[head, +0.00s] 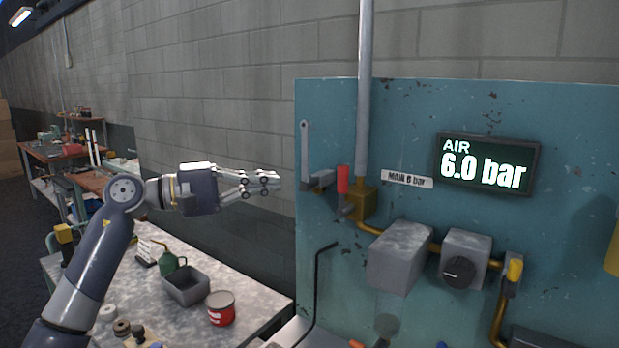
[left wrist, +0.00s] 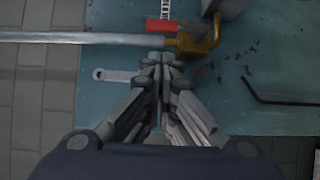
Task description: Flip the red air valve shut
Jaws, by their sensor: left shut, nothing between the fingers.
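The red valve handle (head: 343,179) stands upright on the teal panel, just left of the vertical grey pipe and next to the brass valve body (head: 364,201). In the left wrist view the red handle (left wrist: 162,26) lies beside the pipe, beyond my fingertips, with the brass body (left wrist: 200,40) to its right. My left gripper (head: 277,181) is shut and empty. It points right, to the left of the handle and apart from it in the head view. It also shows in the left wrist view (left wrist: 162,58). My right gripper is not in view.
A grey lever (head: 305,150) hangs on the panel between my gripper and the red handle. The vertical pipe (head: 364,90) rises right of the handle. A display (head: 487,164) reads AIR 6.0 bar. A workbench (head: 255,285) with a tin (head: 221,308) and a grey bin (head: 187,287) stands below.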

